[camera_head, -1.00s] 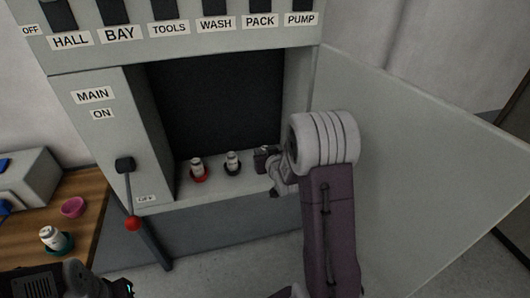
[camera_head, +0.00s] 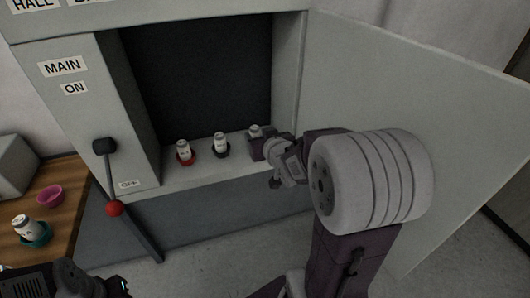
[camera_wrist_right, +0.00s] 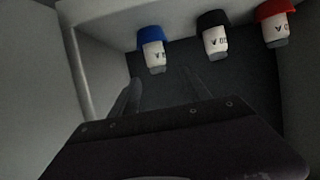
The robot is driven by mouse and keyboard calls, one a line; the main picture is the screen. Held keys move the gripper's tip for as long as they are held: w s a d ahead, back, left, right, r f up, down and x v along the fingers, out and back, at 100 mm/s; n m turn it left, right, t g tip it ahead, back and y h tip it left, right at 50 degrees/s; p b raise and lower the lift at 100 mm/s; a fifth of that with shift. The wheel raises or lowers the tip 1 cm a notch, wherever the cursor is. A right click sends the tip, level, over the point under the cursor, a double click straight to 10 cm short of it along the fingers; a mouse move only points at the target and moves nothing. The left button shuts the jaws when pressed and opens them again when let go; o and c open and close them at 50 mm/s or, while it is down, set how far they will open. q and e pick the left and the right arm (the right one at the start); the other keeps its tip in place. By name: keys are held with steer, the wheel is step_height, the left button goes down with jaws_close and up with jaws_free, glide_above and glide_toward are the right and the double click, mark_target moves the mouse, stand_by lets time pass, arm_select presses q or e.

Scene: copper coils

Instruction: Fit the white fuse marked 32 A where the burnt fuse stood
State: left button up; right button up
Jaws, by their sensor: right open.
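A white fuse (camera_head: 27,227) stands in a teal holder (camera_head: 38,238) on the wooden table at the left; its marking is too small to read. In the cabinet, white fuses stand in a row: one on a red base (camera_head: 183,149), one on a black base (camera_head: 220,143), and one (camera_head: 255,132) at the right. The right wrist view shows this last fuse (camera_wrist_right: 153,56) on a blue base (camera_wrist_right: 151,33). I cannot tell which is burnt. My right gripper (camera_head: 264,147) is open at the blue-based fuse, its fingertips just short of it. My left gripper (camera_head: 118,286) is only partly visible, low left.
An empty pink holder (camera_head: 50,195) sits on the table (camera_head: 70,210). The open cabinet door (camera_head: 400,110) stands to the right of my right arm.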

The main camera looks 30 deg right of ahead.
steer(key=v, duration=0.4)
steer(key=shift+s+d, duration=0.1)
steer(key=shift+s, duration=0.05)
steer(key=s+a+f+g+y, duration=0.1)
steer(key=s+a+f+g, duration=0.15)
steer(key=f, duration=0.35)
steer(key=s+a+f+g+y, duration=0.1)
steer(key=s+a+f+g, duration=0.15)
steer(key=f, duration=0.45)
steer(key=s+a+f+n+g+y, duration=0.1)
steer(key=s+a+f+n+g, duration=0.1)
steer(key=s+a+f+g, duration=0.4)
steer(key=s+a+f, duration=0.1)
steer(key=s, duration=0.3)
steer(key=shift+a+g, duration=0.4)
